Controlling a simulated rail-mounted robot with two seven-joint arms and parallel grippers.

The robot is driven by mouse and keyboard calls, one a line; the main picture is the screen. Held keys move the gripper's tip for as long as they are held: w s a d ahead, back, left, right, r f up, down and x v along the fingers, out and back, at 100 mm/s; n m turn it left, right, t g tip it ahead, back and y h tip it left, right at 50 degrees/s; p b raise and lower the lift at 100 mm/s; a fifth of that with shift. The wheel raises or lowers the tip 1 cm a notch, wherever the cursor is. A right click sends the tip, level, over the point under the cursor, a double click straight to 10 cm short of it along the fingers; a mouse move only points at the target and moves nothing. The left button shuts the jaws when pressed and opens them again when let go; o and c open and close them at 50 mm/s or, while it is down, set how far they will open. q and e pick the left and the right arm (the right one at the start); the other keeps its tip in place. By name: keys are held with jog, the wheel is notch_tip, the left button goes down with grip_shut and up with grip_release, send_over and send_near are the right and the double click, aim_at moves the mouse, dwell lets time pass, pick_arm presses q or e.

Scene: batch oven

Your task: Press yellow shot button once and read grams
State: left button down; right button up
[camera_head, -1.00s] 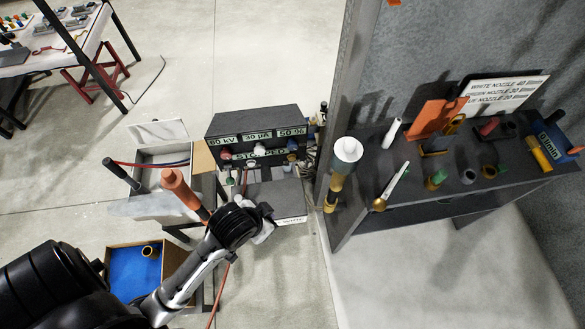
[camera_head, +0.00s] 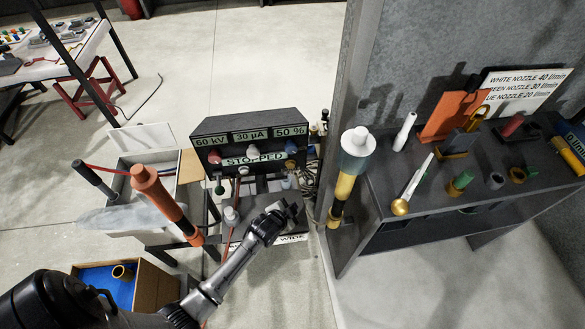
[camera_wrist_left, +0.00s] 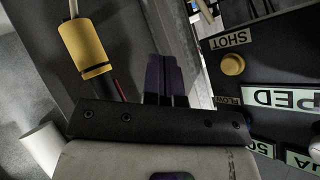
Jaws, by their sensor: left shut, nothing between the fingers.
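The yellow shot button (camera_wrist_left: 232,64) sits on the dark control box under a "SHOT" label in the left wrist view. I cannot pick it out in the head view. The control box (camera_head: 225,127) shows "60 kV", "30 µA", "50 %" and "STOPPED" there. No grams figure is readable in either view. My left gripper (camera_head: 292,211) is in front of and below the box's right part, apart from it. In the left wrist view its dark fingers (camera_wrist_left: 165,80) are shut and empty, left of the button. My right gripper is not in view.
A dark post stands right of the box, with a yellow-bodied, white-topped tool (camera_head: 345,187) close to the gripper. An orange-handled tool (camera_head: 160,195) stands left. A grey shelf (camera_head: 370,220) holds nozzles and a sign. A cardboard box (camera_head: 155,290) is low left.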

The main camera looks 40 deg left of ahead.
aim_at(291, 164)
pick_arm(q)
jog(key=r+m+t, duration=0.1)
jog(key=w+r+m+t, duration=0.1)
jog(key=r+m+t, duration=0.1)
jog(key=w+r+m+t, duration=0.1)
jog(key=m, duration=0.1)
jog(key=shift+w+d+r, duration=0.2)
dwell(0.3)
jog(key=w+a+b, duration=0.4)
jog(key=w+a, duration=0.1)
jog(key=a, duration=0.1)
jog(key=shift+w+a, duration=0.35)
dwell(0.9)
